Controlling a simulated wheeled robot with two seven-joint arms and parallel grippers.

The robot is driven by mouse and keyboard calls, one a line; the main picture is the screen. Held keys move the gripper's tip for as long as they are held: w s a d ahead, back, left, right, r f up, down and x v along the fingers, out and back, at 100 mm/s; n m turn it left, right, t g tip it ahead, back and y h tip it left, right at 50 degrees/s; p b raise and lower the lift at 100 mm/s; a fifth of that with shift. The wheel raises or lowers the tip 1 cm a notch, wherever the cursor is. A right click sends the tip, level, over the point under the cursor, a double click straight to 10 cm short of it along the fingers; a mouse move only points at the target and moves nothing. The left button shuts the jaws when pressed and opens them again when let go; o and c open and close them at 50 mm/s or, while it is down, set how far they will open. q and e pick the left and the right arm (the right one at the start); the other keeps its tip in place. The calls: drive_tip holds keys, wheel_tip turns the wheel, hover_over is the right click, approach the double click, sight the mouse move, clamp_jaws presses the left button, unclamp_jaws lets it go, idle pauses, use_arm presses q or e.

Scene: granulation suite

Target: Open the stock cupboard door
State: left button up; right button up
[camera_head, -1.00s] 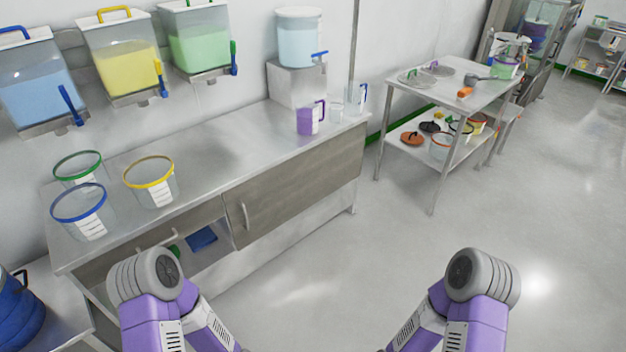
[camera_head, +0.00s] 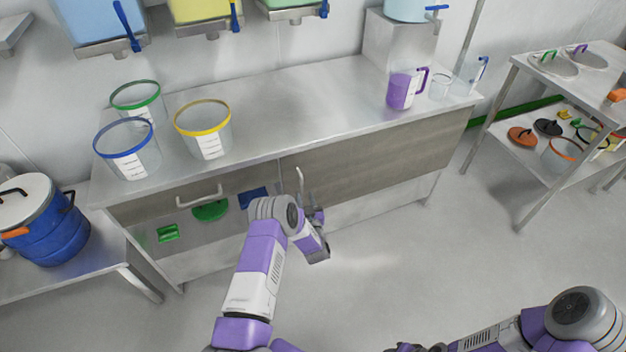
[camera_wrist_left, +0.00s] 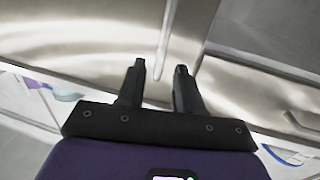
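The stock cupboard (camera_head: 370,207) is under the long steel counter. Its wood-grain door (camera_head: 375,155) covers the right part of the front and has an upright bar handle (camera_head: 300,184) near its left edge. My left gripper (camera_head: 318,214) is at the cupboard front, close to that handle and partly hidden by my wrist. In the left wrist view, its two fingers (camera_wrist_left: 160,80) are apart, and a pale bar, apparently the handle (camera_wrist_left: 168,40), shows between them; contact cannot be told. My right arm is at the bottom right; its gripper (camera_head: 415,348) is mostly cut off.
A left panel with a horizontal handle (camera_head: 199,196) has an open space below, holding green and blue items. Tubs (camera_head: 205,130) and a purple jug (camera_head: 402,91) stand on the counter (camera_head: 290,110).

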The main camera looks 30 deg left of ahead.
sight(302, 186)
use_arm(q)
drive_tip(key=b+x, duration=0.2)
drive_tip(key=x, duration=0.3)
drive_tip(key=shift+w+a, duration=0.15)
drive_tip(key=shift+a, duration=0.15)
drive_tip(key=shift+w+a+r, duration=0.1)
drive_tip(key=shift+w+a, duration=0.3)
drive_tip(key=shift+w, duration=0.1)
clamp_jaws()
